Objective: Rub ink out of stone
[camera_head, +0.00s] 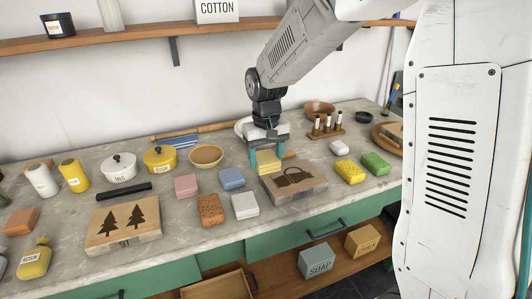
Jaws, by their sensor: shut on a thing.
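The litho stone (314,188) is a pale slab with a dark inked picture on its top, right of the counter's middle. My gripper (266,160) points down at the back left edge of this stone. Its teal fingers are shut on a yellow block (268,167), which looks like a sponge or folded cloth. The block covers part of the stone's back left corner; I cannot tell whether it touches the stone. A second stone (98,240) with two dark trees on it lies at the front left of the counter.
Pink (186,186), blue (231,179), brown (210,210) and white (245,206) blocks lie left of the inked stone. Yellow (349,171) and green (376,163) sponges lie right of it. A bowl (206,156) and a bottle rack (327,128) stand behind.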

